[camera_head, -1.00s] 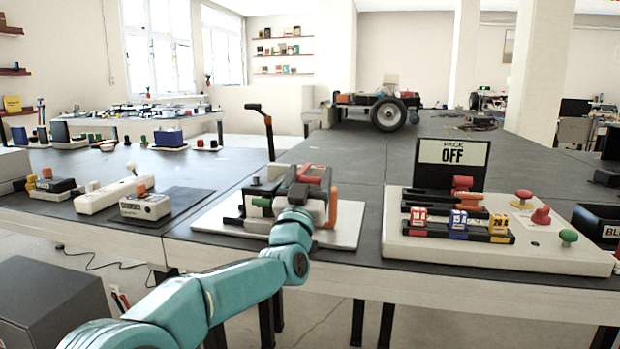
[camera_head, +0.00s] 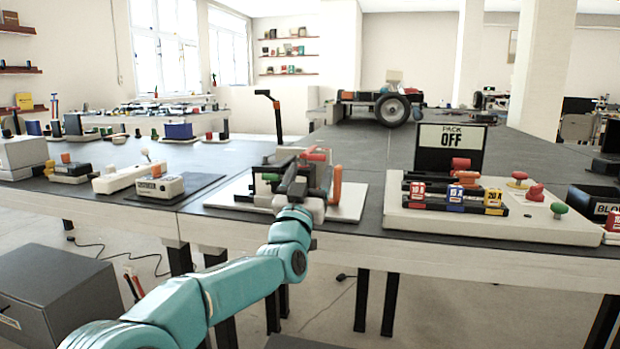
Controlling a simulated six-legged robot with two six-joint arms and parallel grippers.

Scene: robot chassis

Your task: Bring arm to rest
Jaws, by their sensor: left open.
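My left arm comes in from the lower left in teal. Its gripper (camera_head: 298,190) is open, with dark fingers, in front of and partly over a white board (camera_head: 345,205) on the dark table. A device with red, green and orange parts (camera_head: 318,157) stands on that board behind the gripper and is partly hidden by it. I cannot tell whether the fingers touch it. My right gripper is not in view.
To the right, a white panel (camera_head: 470,226) holds several coloured fuses, knobs and a sign (camera_head: 450,143) reading "PACK OFF". To the left are a white power strip (camera_head: 128,178) and a small meter box (camera_head: 160,188). A grey box (camera_head: 60,300) stands below the table's front.

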